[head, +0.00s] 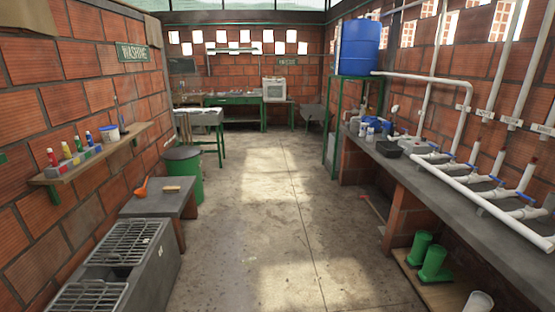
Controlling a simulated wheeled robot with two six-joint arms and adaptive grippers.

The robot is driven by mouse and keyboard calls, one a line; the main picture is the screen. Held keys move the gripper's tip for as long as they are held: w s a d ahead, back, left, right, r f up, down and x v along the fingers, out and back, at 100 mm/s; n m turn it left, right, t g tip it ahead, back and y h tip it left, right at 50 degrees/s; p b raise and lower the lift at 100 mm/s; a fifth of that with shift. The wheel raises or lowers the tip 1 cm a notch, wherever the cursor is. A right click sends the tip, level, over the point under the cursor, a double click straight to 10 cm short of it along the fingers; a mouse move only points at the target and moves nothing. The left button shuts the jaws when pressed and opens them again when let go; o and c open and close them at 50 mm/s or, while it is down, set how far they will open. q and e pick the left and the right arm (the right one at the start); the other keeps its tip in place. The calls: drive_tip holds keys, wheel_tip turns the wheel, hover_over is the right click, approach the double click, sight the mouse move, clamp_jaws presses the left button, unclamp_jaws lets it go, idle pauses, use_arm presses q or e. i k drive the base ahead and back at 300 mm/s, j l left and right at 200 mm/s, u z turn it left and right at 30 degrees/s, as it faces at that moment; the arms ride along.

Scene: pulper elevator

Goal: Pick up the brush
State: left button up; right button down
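A small tan, block-shaped object that looks like the brush (172,188) lies on a low grey table (158,206) at the left. It is small in the picture, so its bristles are hard to make out. An orange scoop or ladle (142,187) lies beside it on the same table, to its left. Neither of my grippers is in the head view.
A grey basin with metal grates (125,243) stands in front of the low table. A green drum (184,172) stands behind it. A wall shelf (95,155) holds bottles. A long counter with white pipes (430,177) lines the right. The concrete floor (275,215) between is mostly clear.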

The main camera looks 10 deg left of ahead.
sight(165, 190)
drive_tip(key=i+l+u, duration=0.1)
drive_tip(key=i+l, duration=0.35)
drive_tip(key=i, duration=0.2)
drive_tip(key=i+l, duration=0.45)
drive_tip(key=i, duration=0.2)
drive_tip(key=i+u, duration=0.05)
